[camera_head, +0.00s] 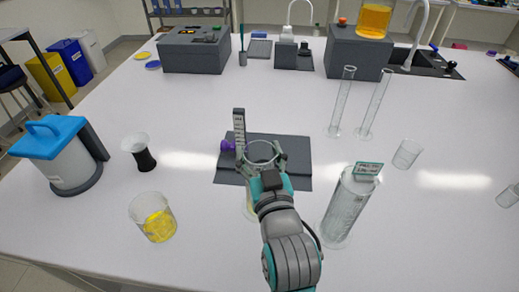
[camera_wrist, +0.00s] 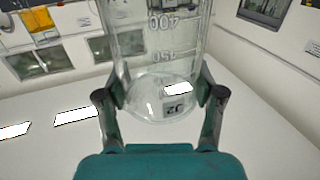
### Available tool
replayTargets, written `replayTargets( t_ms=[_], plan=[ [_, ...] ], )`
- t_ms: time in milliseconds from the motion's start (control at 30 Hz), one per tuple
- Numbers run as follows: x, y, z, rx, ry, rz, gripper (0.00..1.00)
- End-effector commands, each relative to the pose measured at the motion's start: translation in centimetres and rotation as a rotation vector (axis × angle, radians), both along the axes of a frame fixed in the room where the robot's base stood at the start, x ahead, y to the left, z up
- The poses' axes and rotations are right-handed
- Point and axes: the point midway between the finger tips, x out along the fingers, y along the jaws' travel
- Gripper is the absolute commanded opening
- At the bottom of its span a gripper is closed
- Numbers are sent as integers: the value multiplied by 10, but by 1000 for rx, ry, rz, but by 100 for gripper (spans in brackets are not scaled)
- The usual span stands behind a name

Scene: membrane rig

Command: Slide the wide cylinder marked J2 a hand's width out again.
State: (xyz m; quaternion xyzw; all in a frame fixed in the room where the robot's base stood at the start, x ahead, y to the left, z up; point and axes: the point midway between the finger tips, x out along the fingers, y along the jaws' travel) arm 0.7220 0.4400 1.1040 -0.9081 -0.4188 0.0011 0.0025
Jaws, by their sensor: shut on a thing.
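The wide cylinder J2 (camera_wrist: 160,75) is clear glass with scale marks around 400 and 450; its J2 label (camera_wrist: 178,110) shows turned over in the wrist view. My gripper (camera_wrist: 160,98) is shut on it, one finger on each side. In the head view my gripper (camera_head: 262,167) is over the dark grey mat, around a clear round glass rim (camera_head: 262,149). My wrist and forearm hide most of the glass below. Whether its base touches a surface I cannot tell.
A dark upright with a white scale (camera_head: 239,130) and purple knob (camera_head: 227,146) stands close behind-left of my gripper. A tall tagged cylinder (camera_head: 345,212) stands close on the right. Two thin cylinders (camera_head: 341,103) stand behind. A yellow-filled beaker (camera_head: 157,222) is front left.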

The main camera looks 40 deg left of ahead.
Motion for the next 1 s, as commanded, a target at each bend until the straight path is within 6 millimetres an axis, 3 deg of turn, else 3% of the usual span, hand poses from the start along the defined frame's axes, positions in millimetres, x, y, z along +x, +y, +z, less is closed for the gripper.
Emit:
replayTargets(
  t_ms=[267,300,400,767,1000],
  plan=[
    [0,0,-1,-2,3,0,13],
    [0,0,-1,-2,3,0,77],
    [0,0,-1,-1,2,0,97],
    [-1,-2,0,-1,1,0,97],
    [-21,-25,-1,0,0,-1,97]
  ],
)
